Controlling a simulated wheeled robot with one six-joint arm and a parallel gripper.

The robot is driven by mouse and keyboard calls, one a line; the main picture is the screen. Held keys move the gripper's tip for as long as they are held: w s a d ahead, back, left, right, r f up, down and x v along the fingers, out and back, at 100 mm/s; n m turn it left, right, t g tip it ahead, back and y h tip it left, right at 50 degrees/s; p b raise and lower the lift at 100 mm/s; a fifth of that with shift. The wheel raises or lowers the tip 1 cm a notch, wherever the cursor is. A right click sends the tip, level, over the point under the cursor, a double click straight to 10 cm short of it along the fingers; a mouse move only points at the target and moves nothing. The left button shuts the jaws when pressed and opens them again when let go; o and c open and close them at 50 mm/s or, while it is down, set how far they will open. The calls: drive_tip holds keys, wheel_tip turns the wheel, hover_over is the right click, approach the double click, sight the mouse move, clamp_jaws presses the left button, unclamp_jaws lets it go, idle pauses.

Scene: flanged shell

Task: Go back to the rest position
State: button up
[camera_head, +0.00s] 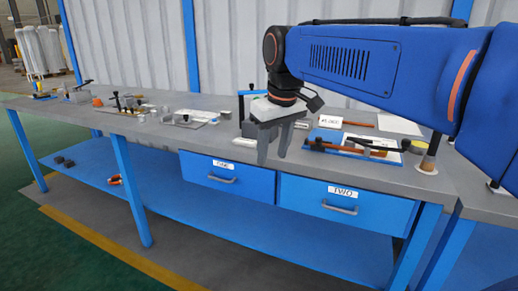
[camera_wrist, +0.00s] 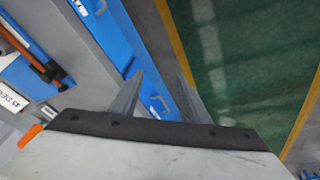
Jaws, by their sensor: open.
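My gripper (camera_head: 273,155) hangs from my blue arm in front of the workbench's front edge, pointing down, above the two blue drawers. Its two grey fingers are apart and nothing shows between them. In the wrist view my gripper (camera_wrist: 158,95) also shows spread fingers, with the bench edge, a blue drawer front and the green floor beyond. The workbench (camera_head: 226,142) has a grey top and blue legs. The drawer labelled ONE (camera_head: 228,183) and the drawer labelled TWO (camera_head: 345,213) both look shut.
A blue tray (camera_head: 328,135) with tools lies right of my gripper. Small metal parts (camera_head: 125,103) and a plate (camera_head: 190,122) are on the left of the bench. A lower blue shelf (camera_head: 200,220) runs beneath. A corrugated wall (camera_head: 140,45) stands behind. The floor (camera_head: 75,258) in front is clear.

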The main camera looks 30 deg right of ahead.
drive_tip(key=s+a+f+t, duration=0.1)
drive_tip(key=s+a+f, duration=0.1)
drive_tip(key=s+f, duration=0.4)
drive_tip(key=s+a+f+m, duration=0.1)
drive_tip(key=s+f, duration=0.5)
drive_tip(key=f, duration=0.7)
drive_tip(key=shift+s+a+f+t, duration=0.15)
drive_tip(key=shift+s+a+t, duration=0.2)
drive_tip(key=shift+t, duration=0.05)
